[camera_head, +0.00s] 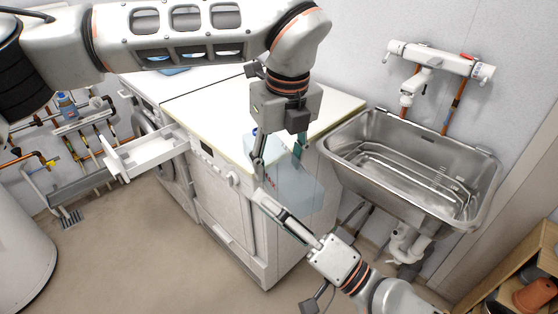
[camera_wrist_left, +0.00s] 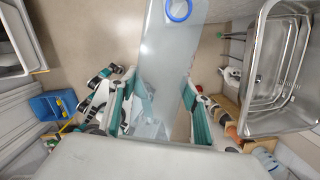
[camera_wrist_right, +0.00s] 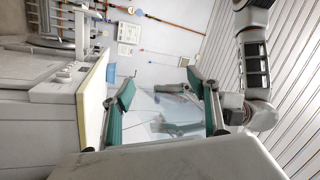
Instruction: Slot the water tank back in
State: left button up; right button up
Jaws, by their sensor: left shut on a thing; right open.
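The water tank (camera_head: 297,192) is a translucent pale blue box with a blue ring at one end. It hangs in front of the machines, above the floor. My left gripper (camera_head: 279,158) is shut on it from above. In the left wrist view the tank (camera_wrist_left: 172,45) runs between the fingers (camera_wrist_left: 155,95), blue ring at the top edge. My right gripper (camera_head: 268,205) is open, low beside the tank; the tank (camera_wrist_right: 170,103) shows between and beyond its fingers (camera_wrist_right: 165,90). I cannot tell whether they touch it. A white drawer (camera_head: 150,158) sticks out from a machine front.
The near white machine (camera_head: 222,190) stands beside another with a round door (camera_head: 170,165). A steel sink (camera_head: 410,165) is at right, with pipes below. A wooden shelf with pots (camera_head: 535,290) is lower right. The floor (camera_head: 130,250) in front is clear.

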jog(key=d+f+n+h, duration=0.2)
jog(key=d+f+h, duration=0.15)
jog(key=f, duration=0.65)
jog(key=d+f+n+h, duration=0.3)
jog(key=f+h, duration=0.1)
jog(key=f, duration=0.6)
jog(key=s+d+f+g+h, duration=0.1)
jog(key=s+d+f+h, duration=0.1)
jog(key=f, duration=0.4)
jog(key=s+d+f+n+g+h, duration=0.1)
jog(key=s+d+f+h, duration=0.1)
jog(key=s+d+f, duration=0.2)
jog(key=s+d+f+n+g+h, duration=0.1)
jog(key=s+d+f+h, duration=0.1)
jog(key=d+f, duration=0.4)
notch_tip(320, 180, down, 2)
jog(key=shift+s+f, duration=0.2)
jog(key=shift+s, duration=0.35)
